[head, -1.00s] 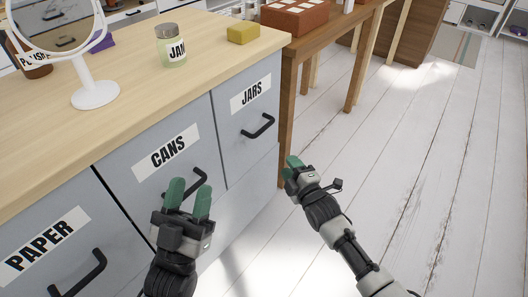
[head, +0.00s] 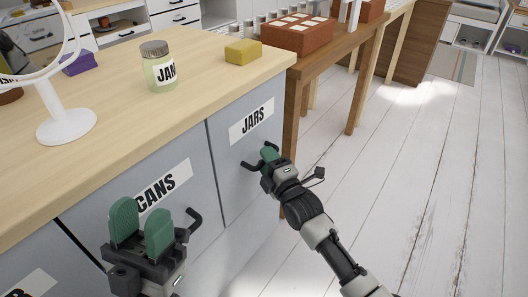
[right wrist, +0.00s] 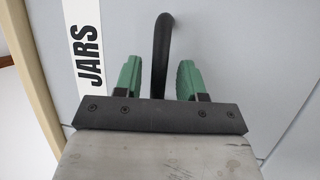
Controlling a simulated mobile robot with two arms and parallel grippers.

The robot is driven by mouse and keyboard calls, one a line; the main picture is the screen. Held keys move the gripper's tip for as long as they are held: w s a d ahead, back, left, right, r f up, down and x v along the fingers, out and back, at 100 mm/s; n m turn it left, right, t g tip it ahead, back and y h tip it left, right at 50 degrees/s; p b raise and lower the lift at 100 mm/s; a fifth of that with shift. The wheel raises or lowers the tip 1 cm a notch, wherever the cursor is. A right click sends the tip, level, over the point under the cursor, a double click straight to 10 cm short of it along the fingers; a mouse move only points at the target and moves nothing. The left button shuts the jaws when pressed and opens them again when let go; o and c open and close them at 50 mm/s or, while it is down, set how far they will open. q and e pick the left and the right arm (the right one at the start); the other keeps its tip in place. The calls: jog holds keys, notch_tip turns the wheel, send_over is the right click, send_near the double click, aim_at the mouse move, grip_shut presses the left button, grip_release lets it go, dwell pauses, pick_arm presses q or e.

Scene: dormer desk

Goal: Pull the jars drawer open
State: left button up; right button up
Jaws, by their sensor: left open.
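The jars drawer (head: 228,160) is the grey front at the cabinet's right end, labelled JARS (head: 251,120). It looks shut, flush with its neighbour. Its black bar handle (right wrist: 162,45) stands between the two green fingers of my right gripper (right wrist: 160,78) in the right wrist view. Those fingers are apart, one on each side of the bar, with gaps visible. In the head view my right gripper (head: 269,154) is at the handle and hides most of it. My left gripper (head: 141,224) is open and empty in front of the CANS drawer (head: 180,190).
On the cabinet top (head: 120,125) stand a jam jar (head: 159,68), a yellow block (head: 243,51) and a round mirror on a white stand (head: 66,125). A wooden table (head: 345,50) adjoins the cabinet's right side. The white plank floor (head: 420,190) at right is clear.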

jog(key=shift+w+a+r, duration=0.1)
jog(key=shift+w, duration=0.05)
grip_shut()
dwell(0.4)
